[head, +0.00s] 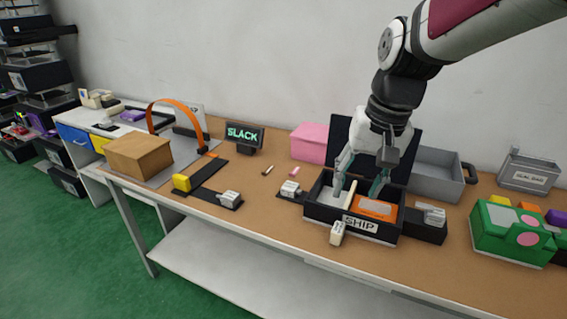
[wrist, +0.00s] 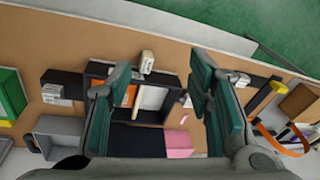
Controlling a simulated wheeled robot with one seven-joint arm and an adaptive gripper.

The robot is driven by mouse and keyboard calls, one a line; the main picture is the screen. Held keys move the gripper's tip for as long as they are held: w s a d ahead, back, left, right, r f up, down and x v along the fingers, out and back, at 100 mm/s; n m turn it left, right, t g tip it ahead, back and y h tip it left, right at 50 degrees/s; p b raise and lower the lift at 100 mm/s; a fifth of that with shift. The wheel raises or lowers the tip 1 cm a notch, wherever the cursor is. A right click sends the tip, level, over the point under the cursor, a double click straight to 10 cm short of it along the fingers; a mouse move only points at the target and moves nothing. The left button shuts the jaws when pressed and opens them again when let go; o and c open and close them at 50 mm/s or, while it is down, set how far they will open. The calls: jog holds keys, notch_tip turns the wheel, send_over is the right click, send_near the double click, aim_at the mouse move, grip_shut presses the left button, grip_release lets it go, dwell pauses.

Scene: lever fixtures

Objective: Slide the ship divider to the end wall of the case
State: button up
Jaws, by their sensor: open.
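The dark case (head: 322,212) with a SHIP label (head: 361,224) stands on the bench, its dark lid raised behind it. The ship divider, a thin cream panel (head: 351,194), stands across the inside of the case, with an orange packet (head: 376,208) to its right. The space to its left looks empty. In the wrist view, the cream panel (wrist: 153,98) shows between the fingers, beside the orange packet (wrist: 130,95). My gripper (head: 360,186) is open above the case, one finger on each side of the divider. Contact with the divider cannot be told.
Grey latch blocks (head: 290,188) and (head: 432,214) flank the case, and a cream tag block (head: 338,232) stands at its front. A pink box (head: 308,142), grey bin (head: 437,172) and green box (head: 512,235) are nearby.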

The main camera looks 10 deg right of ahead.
aim_at(338, 227)
jog(key=w+d+f+m+g+h+b, duration=0.1)
jog(key=w+d+f+m+g, duration=0.3)
jog(key=w+f, duration=0.95)
jog(key=f, duration=0.4)
jog(key=f+t, duration=0.1)
jog(key=f, duration=0.4)
jog(key=f+t+b, duration=0.1)
jog(key=f, duration=0.3)
jog(key=shift+w+d+f+n, duration=0.1)
jog(key=shift+d+f+n, duration=0.2)
jog(key=shift+d+n, duration=0.1)
grip_shut()
